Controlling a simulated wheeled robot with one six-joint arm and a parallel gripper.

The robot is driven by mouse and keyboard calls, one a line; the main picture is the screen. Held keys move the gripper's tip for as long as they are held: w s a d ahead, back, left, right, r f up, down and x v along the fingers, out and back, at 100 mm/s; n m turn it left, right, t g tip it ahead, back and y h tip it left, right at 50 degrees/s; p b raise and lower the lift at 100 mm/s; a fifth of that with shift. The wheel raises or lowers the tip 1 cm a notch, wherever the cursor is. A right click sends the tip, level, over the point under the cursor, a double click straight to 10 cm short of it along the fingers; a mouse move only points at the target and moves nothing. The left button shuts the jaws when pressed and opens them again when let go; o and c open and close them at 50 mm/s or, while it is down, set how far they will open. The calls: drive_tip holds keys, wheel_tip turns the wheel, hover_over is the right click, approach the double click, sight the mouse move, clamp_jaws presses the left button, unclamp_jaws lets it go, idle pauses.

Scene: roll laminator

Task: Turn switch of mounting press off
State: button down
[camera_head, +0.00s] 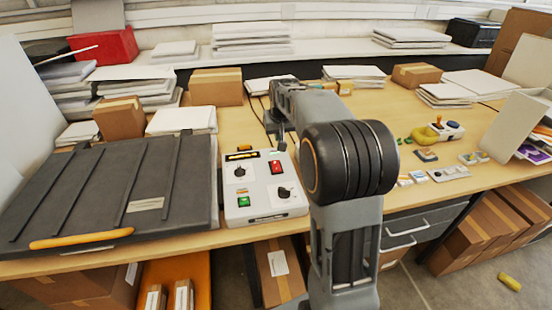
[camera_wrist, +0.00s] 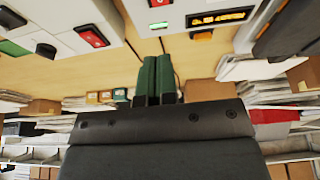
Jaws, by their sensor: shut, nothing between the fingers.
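The mounting press (camera_head: 75,200) is a dark, flat, ribbed slab with an orange front handle (camera_head: 82,238), at the left in the head view. Beside it stands a pale control box (camera_head: 257,207) with a red rocker switch (camera_head: 277,167), a green switch (camera_head: 244,201), black knobs and a lit display (camera_head: 242,156). A red switch (camera_wrist: 92,36) also shows at the upper left in the wrist view. My gripper (camera_wrist: 157,60) has its green fingers together and empty, apart from the switches. In the head view my gripper (camera_head: 280,145) is small, near the box's back edge. Switch positions are unclear.
Cardboard boxes (camera_head: 215,86) and paper stacks (camera_head: 182,121) stand behind the press and box. Small items, including a yellow one (camera_head: 422,135), lie on the table to the right. Drawers (camera_head: 405,232) are below. Some bare wood shows behind the box.

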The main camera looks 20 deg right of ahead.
sight(275, 162)
drive_tip(key=shift+f, duration=0.1)
drive_tip(key=p+x, duration=0.1)
drive_tip(key=x, duration=0.3)
drive_tip(key=p+x, duration=0.1)
drive_tip(key=x, duration=0.3)
drive_tip(key=p+x, duration=0.1)
drive_tip(key=x, duration=0.4)
drive_tip(key=shift+s+a, duration=0.1)
drive_tip(key=shift+s, duration=0.15)
drive_tip(key=shift+f, duration=0.5)
